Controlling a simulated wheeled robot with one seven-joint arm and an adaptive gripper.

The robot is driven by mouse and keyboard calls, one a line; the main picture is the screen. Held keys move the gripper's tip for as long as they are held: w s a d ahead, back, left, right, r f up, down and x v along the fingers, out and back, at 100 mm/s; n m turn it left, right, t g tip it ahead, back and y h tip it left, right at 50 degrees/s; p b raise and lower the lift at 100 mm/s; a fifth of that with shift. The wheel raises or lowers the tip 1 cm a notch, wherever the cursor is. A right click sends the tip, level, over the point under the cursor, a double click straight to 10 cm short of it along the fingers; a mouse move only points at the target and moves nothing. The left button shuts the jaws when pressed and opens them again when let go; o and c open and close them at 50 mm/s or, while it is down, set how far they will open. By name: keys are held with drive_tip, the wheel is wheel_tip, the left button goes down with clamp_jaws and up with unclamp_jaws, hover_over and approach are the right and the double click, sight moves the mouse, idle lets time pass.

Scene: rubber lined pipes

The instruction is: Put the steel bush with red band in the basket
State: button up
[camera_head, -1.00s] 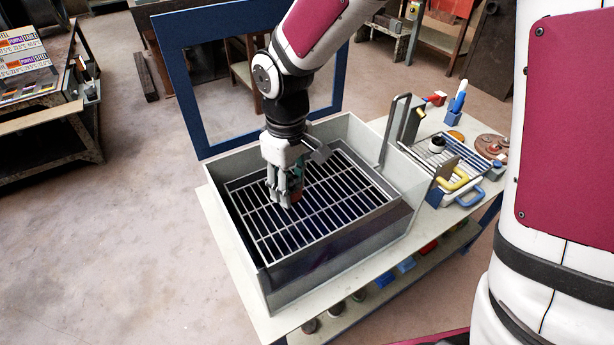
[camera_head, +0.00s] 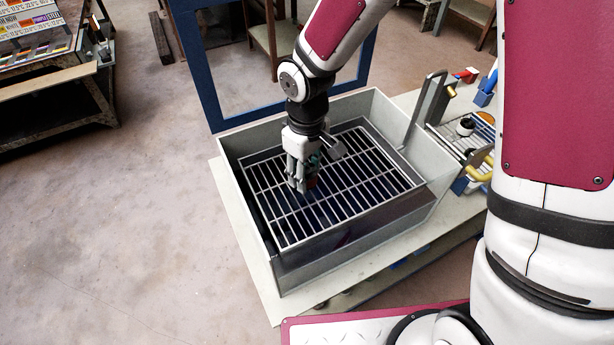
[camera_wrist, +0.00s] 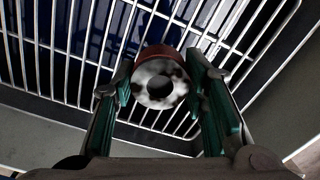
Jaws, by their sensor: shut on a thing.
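The steel bush with red band (camera_wrist: 158,84) is between my gripper's green-padded fingers in the wrist view. It is a short ring with a dark central hole, blotchy grey metal on its face and a reddish-brown band around its side. My gripper (camera_wrist: 160,92) is shut on it. In the head view my gripper (camera_head: 303,182) points down over the wire-grid basket (camera_head: 350,222) inside the grey tank (camera_head: 240,160). The bush shows there only as a small dark red patch (camera_head: 312,181) by the fingertips. I cannot tell whether it touches the grid.
The tank's walls surround the basket, and a blue frame (camera_head: 200,75) stands behind it. To the right, a tray holds a dark-and-white ring (camera_head: 466,126) and yellow handle (camera_head: 481,167). A dark upright handle (camera_head: 428,100) stands at the tank's right side.

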drive_tip(key=shift+f, duration=1.1)
drive_tip(key=shift+f, duration=0.15)
drive_tip(key=o, duration=1.4)
